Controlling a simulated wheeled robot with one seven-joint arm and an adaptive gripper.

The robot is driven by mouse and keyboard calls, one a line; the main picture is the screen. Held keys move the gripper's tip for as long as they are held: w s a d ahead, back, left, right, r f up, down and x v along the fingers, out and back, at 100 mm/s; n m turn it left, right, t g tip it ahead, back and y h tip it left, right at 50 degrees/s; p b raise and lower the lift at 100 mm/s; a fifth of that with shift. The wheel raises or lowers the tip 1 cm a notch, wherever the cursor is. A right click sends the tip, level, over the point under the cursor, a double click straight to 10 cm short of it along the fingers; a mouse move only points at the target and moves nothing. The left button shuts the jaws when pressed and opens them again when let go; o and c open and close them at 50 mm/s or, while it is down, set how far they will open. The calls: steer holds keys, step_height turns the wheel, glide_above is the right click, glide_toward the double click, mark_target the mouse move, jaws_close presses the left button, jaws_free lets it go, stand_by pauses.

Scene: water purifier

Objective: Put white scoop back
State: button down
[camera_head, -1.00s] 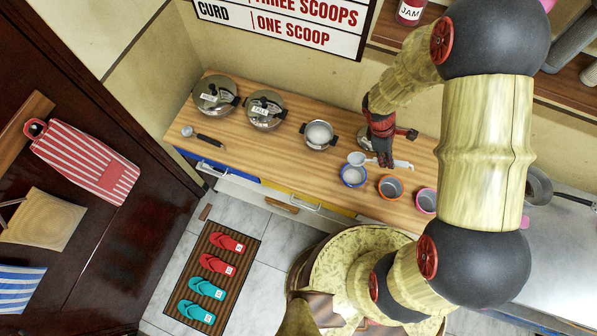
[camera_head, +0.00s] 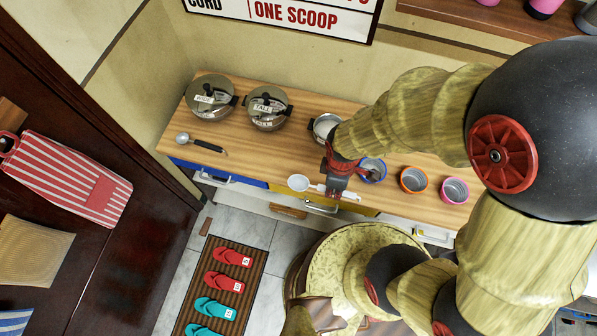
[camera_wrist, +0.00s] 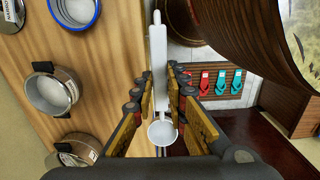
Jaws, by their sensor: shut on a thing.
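The white scoop has a round bowl (camera_head: 299,183) and a long flat handle. In the head view my gripper (camera_head: 338,188) is shut on its handle near the counter's front edge, with the bowl pointing left. In the wrist view my gripper (camera_wrist: 163,80) has the handle between its fingers, and the bowl (camera_wrist: 162,132) is at the lower end. The scoop appears to be held above the edge; the exact height is unclear. My gripper hides part of the handle.
The wooden counter (camera_head: 255,160) holds two lidded pots (camera_head: 208,98), an open pot (camera_wrist: 52,92), a dark-handled scoop (camera_head: 205,143), and blue (camera_head: 372,171), orange (camera_head: 413,179) and pink (camera_head: 454,190) bowls. Drawers (camera_head: 225,178) line the front. Sandals lie on a floor mat (camera_head: 190,290).

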steer(key=shift+d, duration=0.1)
steer(key=w+a+f, duration=0.2)
steer(key=w+f, duration=0.1)
steer(key=w, duration=0.1)
steer(key=w+a+f+b, duration=0.1)
steer(key=w+a+f, duration=0.1)
steer(key=w+f, duration=0.1)
steer(key=w+a+f+b, duration=0.1)
steer(key=w+a+f, duration=0.1)
steer(key=w, duration=0.3)
steer(key=shift+w+f, duration=0.2)
steer(key=shift+f, duration=0.6)
steer(key=shift+w+a+f, duration=0.1)
steer(key=shift+w+f, duration=0.05)
steer(key=shift+f, duration=1.55)
steer(key=shift+f+b, duration=0.2)
steer(key=shift+b, duration=0.15)
steer(key=c, duration=1.8)
jaws_free()
steer(key=shift+o, duration=0.2)
